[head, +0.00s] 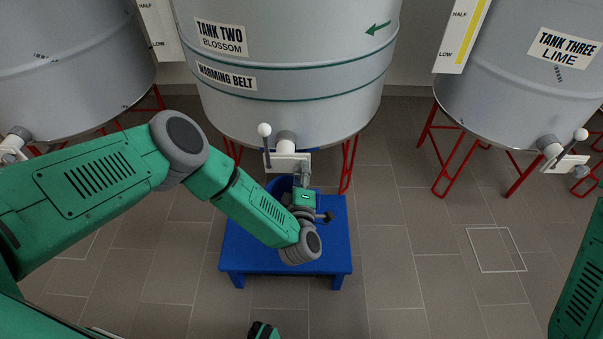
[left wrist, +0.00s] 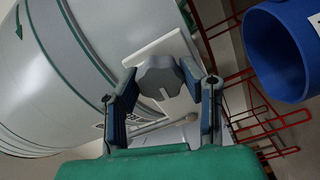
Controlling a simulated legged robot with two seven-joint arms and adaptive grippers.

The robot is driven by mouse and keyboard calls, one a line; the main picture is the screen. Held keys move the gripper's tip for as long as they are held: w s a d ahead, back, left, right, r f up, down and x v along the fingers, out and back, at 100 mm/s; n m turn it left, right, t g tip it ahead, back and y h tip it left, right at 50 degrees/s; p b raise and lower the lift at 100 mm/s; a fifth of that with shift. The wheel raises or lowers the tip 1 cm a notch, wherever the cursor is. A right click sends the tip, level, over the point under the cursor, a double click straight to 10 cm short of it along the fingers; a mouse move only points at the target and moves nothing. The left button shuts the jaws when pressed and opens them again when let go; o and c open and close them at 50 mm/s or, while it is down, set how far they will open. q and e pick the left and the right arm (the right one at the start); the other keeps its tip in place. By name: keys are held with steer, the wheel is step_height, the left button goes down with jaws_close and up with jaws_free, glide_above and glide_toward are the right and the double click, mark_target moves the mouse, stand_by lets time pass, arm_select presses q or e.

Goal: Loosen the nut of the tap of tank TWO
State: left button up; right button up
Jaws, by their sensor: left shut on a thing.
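Tank TWO (head: 300,110) is the grey tank at the middle of the head view, with a white tap (head: 283,160) low on its front. A lever with a white ball (head: 264,130) stands up at the tap's left. My left gripper (head: 303,178) is at the tap's front. In the left wrist view, its fingers (left wrist: 160,76) are shut on the two sides of a grey lobed nut (left wrist: 160,88), with a white plate behind it. In the head view the nut is mostly hidden. A small green and dark part of mine (head: 263,331) shows at the bottom edge, too cut off to read.
Red legs (head: 349,165) flank the stool. Tank THREE (head: 530,90) is at the right. The tiled floor (head: 415,270) right of the stool is clear.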

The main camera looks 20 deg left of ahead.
arm_select(q)
steer(key=shift+s+d+f+n, duration=0.15)
steer(key=shift+s+f+n, duration=0.15)
steer(key=shift+n, duration=0.3)
steer(key=o, duration=1.1)
steer(key=shift+o, duration=0.2)
steer(key=shift+w+r, duration=0.15)
steer(key=v, duration=1.2)
